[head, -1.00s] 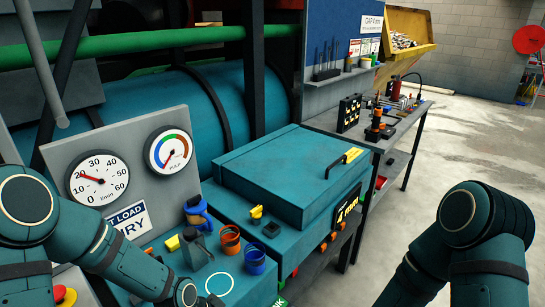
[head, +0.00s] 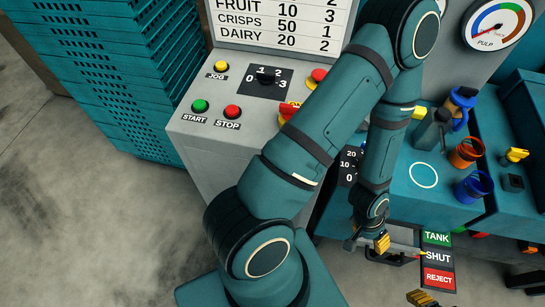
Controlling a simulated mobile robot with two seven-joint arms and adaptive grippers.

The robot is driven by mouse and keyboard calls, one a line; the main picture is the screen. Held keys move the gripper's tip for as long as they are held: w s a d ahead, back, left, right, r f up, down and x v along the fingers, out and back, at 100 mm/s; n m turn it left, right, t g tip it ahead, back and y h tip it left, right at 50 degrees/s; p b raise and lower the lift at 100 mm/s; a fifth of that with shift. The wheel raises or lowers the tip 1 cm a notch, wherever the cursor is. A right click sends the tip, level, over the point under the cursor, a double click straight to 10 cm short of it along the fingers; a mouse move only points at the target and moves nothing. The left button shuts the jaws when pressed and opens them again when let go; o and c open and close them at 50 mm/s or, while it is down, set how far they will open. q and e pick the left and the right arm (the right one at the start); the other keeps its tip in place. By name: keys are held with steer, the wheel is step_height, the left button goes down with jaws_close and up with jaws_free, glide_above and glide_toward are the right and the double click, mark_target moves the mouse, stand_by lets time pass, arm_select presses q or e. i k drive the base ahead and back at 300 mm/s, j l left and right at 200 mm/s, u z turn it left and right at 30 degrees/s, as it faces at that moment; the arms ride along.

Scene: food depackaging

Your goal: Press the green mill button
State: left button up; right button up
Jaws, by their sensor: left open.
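The green START button (head: 200,105) sits on the sloping top of the grey control panel (head: 215,165), left of the red STOP button (head: 232,112). It is uncovered in the head view. My left arm crosses the middle of the view, in front of the panel's right side. My left gripper (head: 368,243) is open and empty, low and well to the right of the green button, near the TANK, SHUT and REJECT labels.
A yellow JOG button (head: 221,68) and a black rotary selector (head: 265,76) are on the same panel. Stacked teal crates (head: 100,70) stand left of the panel. Cups (head: 466,152) stand on a teal surface at right.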

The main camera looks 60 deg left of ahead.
mark_target(199, 104)
steer(key=k+j+u, duration=0.1)
steer(key=k+u, duration=0.15)
steer(key=k, duration=0.35)
steer(key=u, duration=1.55)
steer(key=l+u, duration=0.2)
steer(key=l, duration=0.2)
steer(key=k+l+u, duration=0.15)
steer(key=l, duration=0.25)
